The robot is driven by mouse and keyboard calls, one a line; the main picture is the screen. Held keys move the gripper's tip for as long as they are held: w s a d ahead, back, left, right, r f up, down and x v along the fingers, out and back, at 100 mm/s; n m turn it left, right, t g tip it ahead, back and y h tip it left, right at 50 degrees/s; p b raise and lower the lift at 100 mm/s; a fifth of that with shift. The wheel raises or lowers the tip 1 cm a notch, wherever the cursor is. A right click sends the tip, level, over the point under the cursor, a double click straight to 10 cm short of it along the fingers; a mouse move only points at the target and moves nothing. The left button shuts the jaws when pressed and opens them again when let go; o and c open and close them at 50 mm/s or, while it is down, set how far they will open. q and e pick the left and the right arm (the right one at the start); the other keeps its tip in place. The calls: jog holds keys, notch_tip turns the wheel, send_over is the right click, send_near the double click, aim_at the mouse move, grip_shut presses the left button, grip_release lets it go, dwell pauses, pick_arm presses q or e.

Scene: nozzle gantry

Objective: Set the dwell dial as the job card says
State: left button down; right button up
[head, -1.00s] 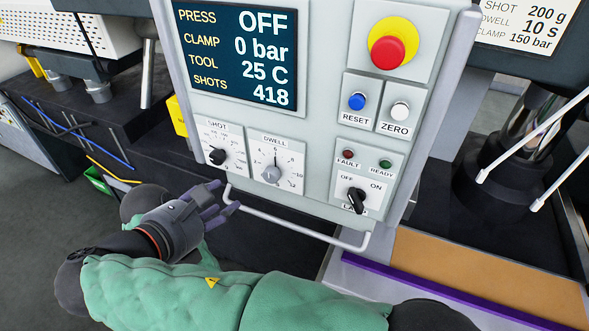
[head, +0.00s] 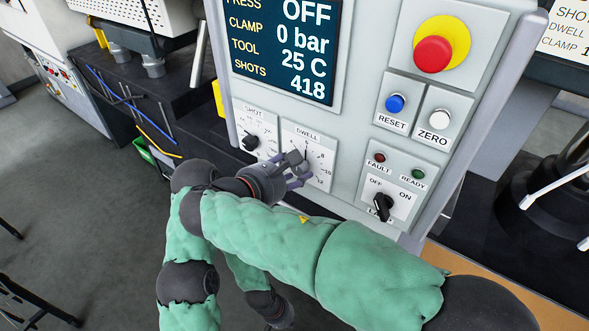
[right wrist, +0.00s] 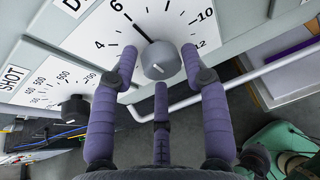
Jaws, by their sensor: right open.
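The dwell dial (right wrist: 160,60) is a grey knob on a white scale plate (head: 318,148). Its dark pointer points at about 6 in the right wrist view. My right gripper (head: 292,170) is open in front of the dial and partly hides it in the head view. In the right wrist view its purple fingers stand on both sides of the knob, with a third below; I cannot tell whether they touch it. My left gripper (head: 277,314) hangs low, below the right arm, its fingers unclear. The job card (head: 568,38) is cut off by the picture's right edge.
The shot dial (head: 251,142) sits left of the dwell dial. The lamp switch (head: 382,206), reset button (head: 395,103), zero button (head: 437,120) and red emergency stop (head: 433,54) are to its right. A handle bar (right wrist: 245,78) runs below the panel.

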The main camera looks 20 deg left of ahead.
jog(key=shift+w+d+f, duration=0.15)
jog(key=shift+w+d, duration=0.1)
jog(key=shift+w, duration=0.1)
jog(key=c, duration=0.8)
jog(key=shift+c, duration=0.2)
